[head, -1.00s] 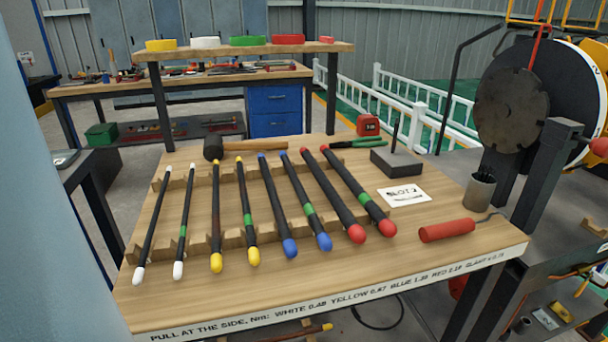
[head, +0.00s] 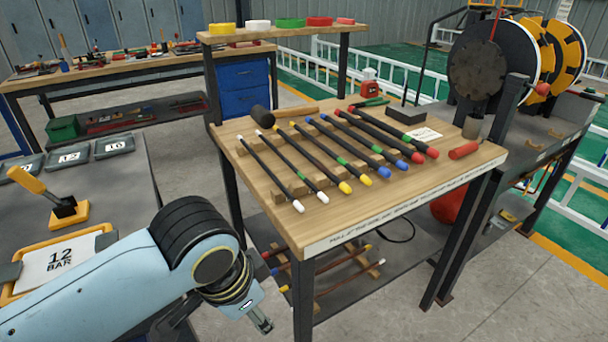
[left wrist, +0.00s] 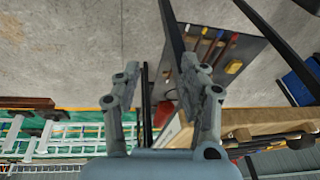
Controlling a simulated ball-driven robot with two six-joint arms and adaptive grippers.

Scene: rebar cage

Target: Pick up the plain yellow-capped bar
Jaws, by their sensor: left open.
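The plain yellow-capped bar (head: 318,162) lies on wooden rests on the workbench (head: 255,200), third from the left. It is dark, its yellow cap pointing to the front edge. To its right lies another yellow-capped bar (head: 353,170) with a green band. White-capped bars (head: 282,183) lie to its left; blue-capped (head: 375,157) and red-capped bars (head: 397,145) to its right. My left gripper (head: 262,322) hangs low in front of the bench's left side, apart from the bars. In the left wrist view its fingers (left wrist: 160,75) are apart and empty. My right gripper does not show.
A lower shelf (head: 330,270) under the bench holds more capped bars. A grey table with a yellow lever (head: 28,180) and a "12 BAR" card (head: 60,262) stands at left. A mallet (head: 262,116) lies behind the bars; a red cylinder (head: 463,151) lies at right.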

